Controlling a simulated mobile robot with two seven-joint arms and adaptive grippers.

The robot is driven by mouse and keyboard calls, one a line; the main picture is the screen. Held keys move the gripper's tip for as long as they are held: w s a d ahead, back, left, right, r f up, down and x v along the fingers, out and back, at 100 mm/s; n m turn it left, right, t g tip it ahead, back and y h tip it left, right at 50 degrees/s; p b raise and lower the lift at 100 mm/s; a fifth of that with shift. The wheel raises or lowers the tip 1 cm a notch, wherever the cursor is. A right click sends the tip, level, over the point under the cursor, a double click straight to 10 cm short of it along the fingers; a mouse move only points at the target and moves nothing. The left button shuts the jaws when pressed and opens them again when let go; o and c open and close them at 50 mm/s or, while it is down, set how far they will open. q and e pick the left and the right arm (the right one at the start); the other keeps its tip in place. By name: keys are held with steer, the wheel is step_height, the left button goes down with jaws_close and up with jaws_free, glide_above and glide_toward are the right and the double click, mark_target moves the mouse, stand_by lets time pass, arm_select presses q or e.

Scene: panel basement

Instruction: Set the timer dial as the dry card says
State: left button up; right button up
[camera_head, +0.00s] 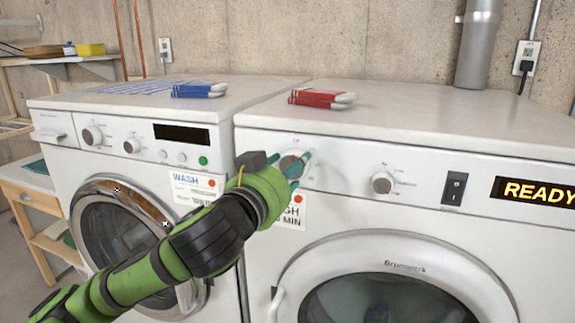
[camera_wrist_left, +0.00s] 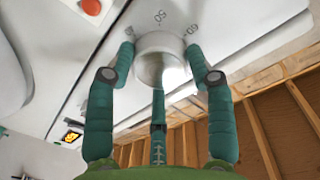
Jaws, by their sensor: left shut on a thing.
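The timer dial (camera_head: 291,164) is a round pale knob at the left of the right machine's front panel. It fills the space between the fingertips in the left wrist view (camera_wrist_left: 160,48). Numbers that look like 50 and 60 show by its rim; its pointer is not clear. My left gripper (camera_head: 296,167) has its teal fingers closed around the dial's sides. My right gripper is not in view.
A second knob (camera_head: 382,183), a rocker switch (camera_head: 455,188) and a display reading READY (camera_head: 536,191) are farther right. The left machine carries a WASH card (camera_head: 195,187).

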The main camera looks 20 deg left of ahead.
arm_select(q)
steer(key=m+p, duration=0.2)
steer(key=m, duration=0.1)
steer(key=shift+r+m+p, duration=0.3)
steer(key=shift+r+p, duration=0.05)
steer(key=shift+r, duration=0.05)
steer(key=m+p, duration=0.3)
steer(key=m, duration=0.1)
steer(key=shift+y, duration=0.3)
steer(key=m+p, duration=0.4)
steer(key=m, duration=0.1)
steer(key=shift+y, duration=0.3)
steer(key=shift+d+m+p, duration=0.1)
steer(key=shift+m+p, duration=0.9)
steer(key=shift+m, duration=0.2)
steer(key=shift+f, duration=0.15)
steer(key=o, duration=1)
steer(key=shift+o, duration=0.9)
steer(key=shift+d+f+g, duration=0.1)
steer(key=shift+g, duration=0.2)
